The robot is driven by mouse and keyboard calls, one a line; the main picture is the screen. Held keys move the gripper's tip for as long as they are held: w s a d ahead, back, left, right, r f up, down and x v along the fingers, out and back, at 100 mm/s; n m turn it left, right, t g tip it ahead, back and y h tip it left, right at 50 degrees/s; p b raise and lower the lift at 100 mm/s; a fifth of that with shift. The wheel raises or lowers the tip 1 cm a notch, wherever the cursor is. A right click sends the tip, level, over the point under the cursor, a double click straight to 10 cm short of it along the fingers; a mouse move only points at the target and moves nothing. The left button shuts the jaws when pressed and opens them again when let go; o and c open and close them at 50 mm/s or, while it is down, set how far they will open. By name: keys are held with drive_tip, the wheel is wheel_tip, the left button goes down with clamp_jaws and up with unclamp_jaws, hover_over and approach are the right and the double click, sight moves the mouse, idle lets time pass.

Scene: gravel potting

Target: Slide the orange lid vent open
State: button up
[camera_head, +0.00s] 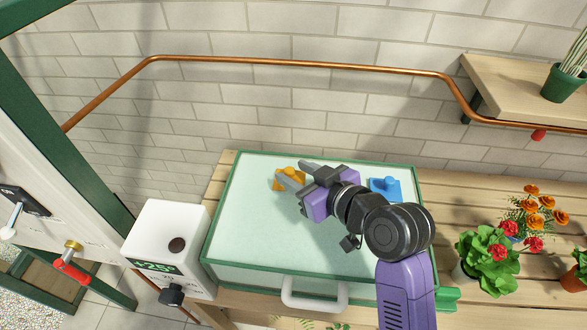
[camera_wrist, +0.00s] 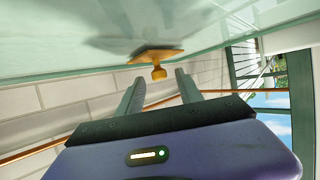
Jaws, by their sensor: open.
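The orange lid vent (camera_head: 289,179) is a small flat plate with a knob, on the far left part of the green-framed glass lid (camera_head: 250,226). In the wrist view the vent (camera_wrist: 157,54) shows with its knob (camera_wrist: 158,73) pointing toward the space between the fingers. My gripper (camera_head: 297,171) is open and empty, just above the lid beside the vent. In the wrist view its two fingers (camera_wrist: 157,83) stand either side of the knob's line, with the knob near their tips. I cannot tell whether they touch it. One finger partly covers the vent in the head view.
A blue vent (camera_head: 386,188) sits on the lid to the right, close to my arm. A white handle (camera_head: 314,295) is on the front. A white box with a display (camera_head: 166,244) stands left. Potted flowers (camera_head: 490,255) stand right. A copper pipe (camera_head: 300,63) runs along the wall.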

drive_tip(key=shift+w+a+f, duration=0.2)
drive_tip(key=shift+w+a, duration=0.15)
drive_tip(key=shift+w, duration=0.05)
clamp_jaws()
idle(1.3)
